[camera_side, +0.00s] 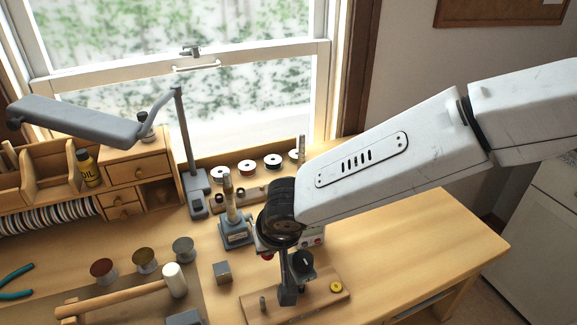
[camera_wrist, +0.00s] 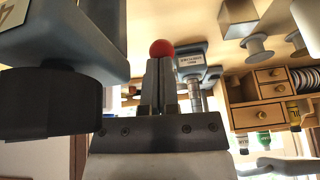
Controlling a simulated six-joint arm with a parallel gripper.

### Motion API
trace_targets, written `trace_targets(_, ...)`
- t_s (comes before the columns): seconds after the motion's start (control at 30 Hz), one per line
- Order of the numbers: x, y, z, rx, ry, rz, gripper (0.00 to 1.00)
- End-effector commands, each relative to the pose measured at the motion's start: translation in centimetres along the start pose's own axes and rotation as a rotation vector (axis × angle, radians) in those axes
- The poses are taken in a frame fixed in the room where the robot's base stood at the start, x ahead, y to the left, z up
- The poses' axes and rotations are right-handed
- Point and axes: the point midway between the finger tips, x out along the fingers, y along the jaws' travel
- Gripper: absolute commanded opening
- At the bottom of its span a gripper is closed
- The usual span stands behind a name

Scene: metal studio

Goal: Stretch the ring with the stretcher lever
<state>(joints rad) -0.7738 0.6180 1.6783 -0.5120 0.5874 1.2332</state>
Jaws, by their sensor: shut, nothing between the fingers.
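The ring stretcher (camera_side: 236,236) stands on the bench just left of my wrist. It has a grey base and an upright tapered post (camera_side: 229,195). In the wrist view its labelled base (camera_wrist: 190,62) and ribbed post (camera_wrist: 196,100) show right of my fingers. A red ball knob (camera_wrist: 162,48) appears right at my fingertips in the wrist view; in the side view only a bit of red (camera_side: 266,256) shows under my wrist. My gripper (camera_side: 288,296) points down, fingers together and empty; they show in the wrist view (camera_wrist: 158,66). I cannot tell whether they touch the knob. I cannot make out the ring.
A wooden board with a peg and a yellow piece (camera_side: 335,287) lies beside my gripper. Several spools (camera_side: 247,168) stand behind. The bench's right side is clear.

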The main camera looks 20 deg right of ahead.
Motion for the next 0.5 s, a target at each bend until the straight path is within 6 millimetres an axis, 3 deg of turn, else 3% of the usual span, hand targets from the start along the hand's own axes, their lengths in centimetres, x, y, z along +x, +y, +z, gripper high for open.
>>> trace_targets(0.5, 0.54, 0.05, 0.50, -0.001, 0.000, 0.000, 0.00)
